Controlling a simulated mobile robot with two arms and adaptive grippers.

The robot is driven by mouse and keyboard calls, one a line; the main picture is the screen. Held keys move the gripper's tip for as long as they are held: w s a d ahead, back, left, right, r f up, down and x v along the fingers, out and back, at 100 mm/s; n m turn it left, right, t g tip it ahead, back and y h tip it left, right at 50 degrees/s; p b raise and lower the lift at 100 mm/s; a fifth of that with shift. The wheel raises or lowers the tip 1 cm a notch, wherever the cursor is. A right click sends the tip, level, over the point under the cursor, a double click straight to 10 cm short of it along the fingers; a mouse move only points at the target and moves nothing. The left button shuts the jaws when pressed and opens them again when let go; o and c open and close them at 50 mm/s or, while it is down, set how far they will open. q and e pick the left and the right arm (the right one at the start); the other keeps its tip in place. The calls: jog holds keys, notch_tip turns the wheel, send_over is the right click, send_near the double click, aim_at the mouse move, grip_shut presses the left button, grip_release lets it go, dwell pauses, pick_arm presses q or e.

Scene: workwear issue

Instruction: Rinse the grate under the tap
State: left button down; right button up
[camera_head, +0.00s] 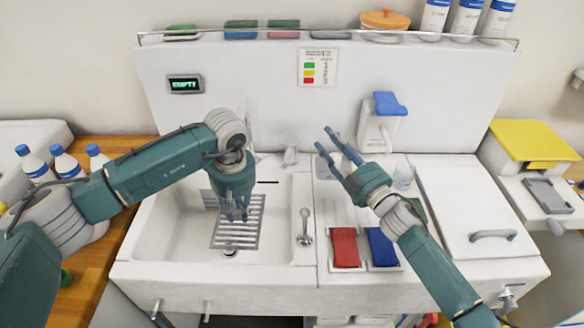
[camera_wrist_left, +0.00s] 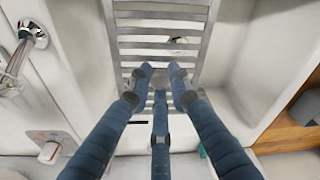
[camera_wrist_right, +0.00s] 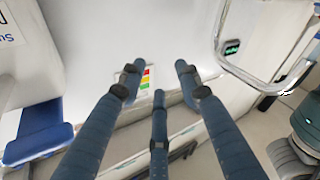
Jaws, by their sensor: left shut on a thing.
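The grate (camera_head: 224,238), a metal rack with parallel slats, is in the white sink basin (camera_head: 182,235), above the drain. My left gripper (camera_head: 235,214) is over the basin, shut on the grate's edge. The left wrist view shows its fingers (camera_wrist_left: 160,78) together at the slats of the grate (camera_wrist_left: 160,46). A chrome lever (camera_head: 305,228) stands on the ledge right of the basin. A small pale fitting at the back rim (camera_head: 290,157) may be the tap; no water is visible. My right gripper (camera_head: 325,150) is raised right of the sink, fingers spread and empty.
Red (camera_head: 345,248) and blue (camera_head: 381,247) pads lie right of the sink. A blue-topped dispenser (camera_head: 378,125) and a clear cup (camera_head: 403,176) stand behind my right gripper. White bottles (camera_head: 66,163) are on the left. A display (camera_head: 186,85) reads EMPTY.

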jog(key=d+m+h, duration=0.2)
jog(key=m+h, duration=0.1)
jog(key=m, duration=0.7)
jog(key=m+g+y, duration=0.1)
jog(key=m+g, duration=0.3)
jog(key=m, duration=1)
send_near(288, 166)
jog(key=x, duration=0.9)
jog(key=shift+w+f, duration=0.15)
jog(key=shift+f, duration=0.05)
jog(key=shift+r, duration=0.15)
grip_shut()
